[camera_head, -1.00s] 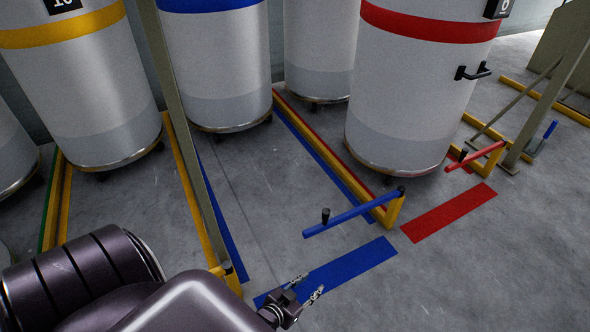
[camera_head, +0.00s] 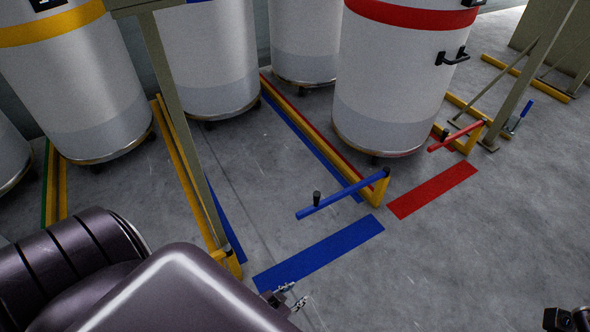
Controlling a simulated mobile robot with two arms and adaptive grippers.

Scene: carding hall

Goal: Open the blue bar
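The blue bar (camera_head: 342,195) is a straight blue rod with a dark upright knob (camera_head: 317,198) near its left end. Its right end meets a dark pivot on a yellow post (camera_head: 381,188). It stands partly swung out from the lane, its left end free and apart from the left yellow post (camera_head: 228,262). My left gripper (camera_head: 288,298) is low in the picture, below the blue floor patch in view; most of it is hidden behind my arm, and nothing shows held. Part of my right gripper (camera_head: 568,320) shows at the bottom right corner; its fingers are cut off.
A can with a red band (camera_head: 392,90) stands behind the bar's right end. A red bar (camera_head: 455,137) is farther right. A blue-banded can (camera_head: 208,65) and a yellow-banded can (camera_head: 72,85) stand left. An olive upright (camera_head: 178,110) rises left of the lane. Floor at right is clear.

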